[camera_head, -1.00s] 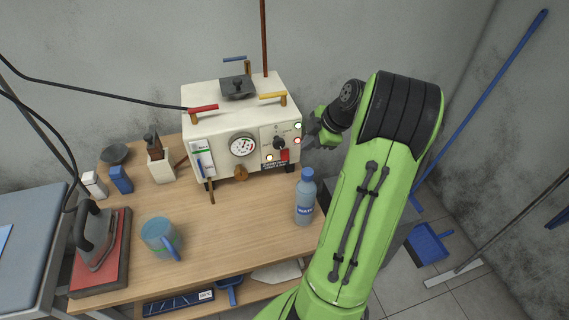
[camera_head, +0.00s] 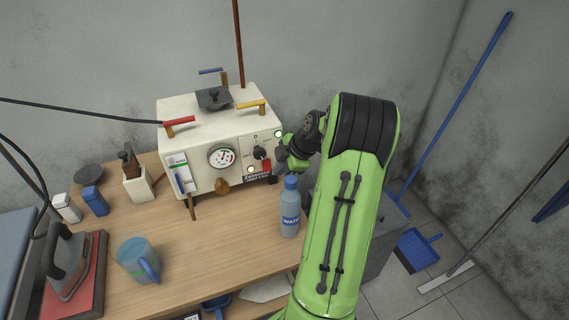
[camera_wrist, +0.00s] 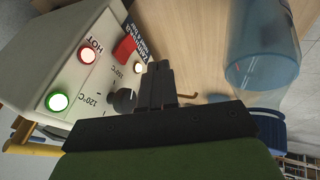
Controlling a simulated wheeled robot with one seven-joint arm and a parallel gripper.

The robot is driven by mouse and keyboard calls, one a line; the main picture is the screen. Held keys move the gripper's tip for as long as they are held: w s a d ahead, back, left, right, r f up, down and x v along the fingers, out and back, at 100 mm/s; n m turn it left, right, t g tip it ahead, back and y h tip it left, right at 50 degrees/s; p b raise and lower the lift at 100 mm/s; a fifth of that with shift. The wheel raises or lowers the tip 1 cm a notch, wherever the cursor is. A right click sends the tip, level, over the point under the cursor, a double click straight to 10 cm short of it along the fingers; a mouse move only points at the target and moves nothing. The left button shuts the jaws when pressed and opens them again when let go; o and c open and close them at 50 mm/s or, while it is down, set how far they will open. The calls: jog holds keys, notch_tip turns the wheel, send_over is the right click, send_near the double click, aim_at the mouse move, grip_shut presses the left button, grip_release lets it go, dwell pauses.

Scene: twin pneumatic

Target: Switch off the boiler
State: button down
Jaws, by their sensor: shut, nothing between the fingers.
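The boiler (camera_head: 205,128) is a cream box on the wooden table, with a gauge (camera_head: 222,157), a black knob (camera_head: 259,153) and a red switch (camera_head: 267,166) on its front. In the wrist view the knob (camera_wrist: 124,99) and red switch (camera_wrist: 125,48) are left of my gripper (camera_wrist: 160,68). A green lamp (camera_wrist: 57,102), a red lamp (camera_wrist: 87,56) and a small pale lamp (camera_wrist: 138,68) look lit. My gripper is shut and empty in front of the panel, with its tips close to the red switch. I cannot tell whether they touch it.
A water bottle (camera_head: 290,210) stands just in front of the boiler's right end, close to my gripper; it fills the upper right of the wrist view (camera_wrist: 265,45). A blue mug (camera_head: 138,258) and an iron (camera_head: 68,262) are at the left. The table's middle (camera_head: 215,240) is clear.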

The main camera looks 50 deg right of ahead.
aim_at(267, 165)
jog(key=w+d+f, duration=0.1)
jog(key=w+f, duration=0.4)
jog(key=shift+w+d, duration=0.15)
jog(key=shift+w, duration=0.05)
